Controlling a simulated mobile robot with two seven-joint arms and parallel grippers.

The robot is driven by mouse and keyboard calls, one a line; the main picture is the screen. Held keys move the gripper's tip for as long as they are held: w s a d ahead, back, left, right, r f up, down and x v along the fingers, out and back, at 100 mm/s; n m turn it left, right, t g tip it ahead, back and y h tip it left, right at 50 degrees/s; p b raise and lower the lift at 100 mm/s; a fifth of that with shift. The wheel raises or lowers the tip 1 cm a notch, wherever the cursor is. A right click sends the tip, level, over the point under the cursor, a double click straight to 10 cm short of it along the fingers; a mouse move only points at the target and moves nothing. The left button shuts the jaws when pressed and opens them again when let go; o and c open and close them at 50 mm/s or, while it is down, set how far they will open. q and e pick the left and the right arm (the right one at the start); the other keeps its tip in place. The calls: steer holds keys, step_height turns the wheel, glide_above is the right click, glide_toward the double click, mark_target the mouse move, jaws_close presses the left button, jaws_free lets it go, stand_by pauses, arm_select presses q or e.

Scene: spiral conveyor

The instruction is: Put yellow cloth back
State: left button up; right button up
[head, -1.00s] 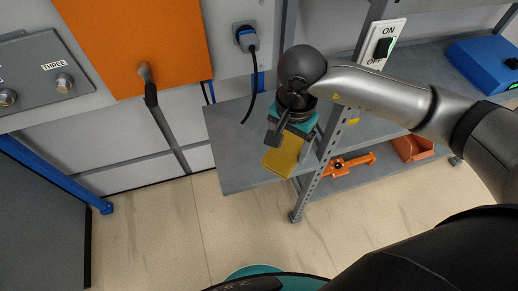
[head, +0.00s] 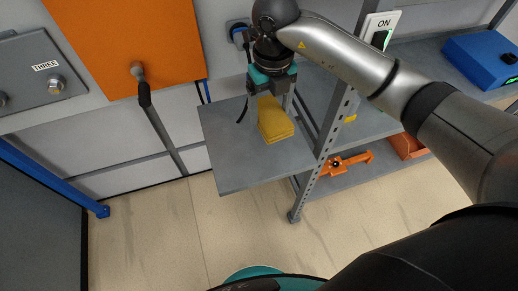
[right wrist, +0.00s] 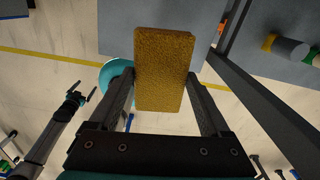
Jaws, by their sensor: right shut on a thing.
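The yellow cloth (head: 276,121), a thick flat rectangular block in shape, is held by my right gripper (head: 264,96). In the right wrist view the cloth (right wrist: 163,70) sits between the two dark fingers, which press on its sides. In the head view it appears over the grey shelf board (head: 225,160); I cannot tell whether it touches the board. My left gripper (right wrist: 80,95) shows small in the right wrist view, its fingers apart and empty. It is not in the head view.
A slotted grey post (head: 318,172) stands right of the cloth. An orange tool (head: 347,163) lies on the lower shelf. An ON/OFF switch (head: 381,36), a wall socket (head: 236,30) and a blue box (head: 482,58) are nearby. The board's left part is clear.

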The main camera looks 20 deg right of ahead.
mark_target(262, 105)
steer(key=m, duration=0.2)
steer(key=w+m, duration=0.1)
steer(key=m, duration=0.1)
steer(key=shift+a+r, duration=0.2)
steer(key=shift+r, duration=0.15)
steer(key=m, duration=0.4)
steer(key=w+r+m, duration=0.1)
steer(key=m, duration=0.1)
steer(key=shift+w+a, duration=0.1)
steer(key=shift+a, duration=0.1)
steer(key=m, duration=0.4)
steer(key=shift+w+a+r+b, duration=0.15)
steer(key=shift+w+r+b, duration=0.1)
steer(key=shift+w+b, duration=0.1)
arm_select(q)
steer(key=shift+f, duration=0.5)
arm_select(e)
steer(key=m, duration=0.3)
steer(key=r+m, duration=0.1)
steer(key=m, duration=0.1)
steer(key=shift+w+a, duration=0.2)
steer(key=shift+w, duration=0.1)
steer(key=shift+f, duration=0.15)
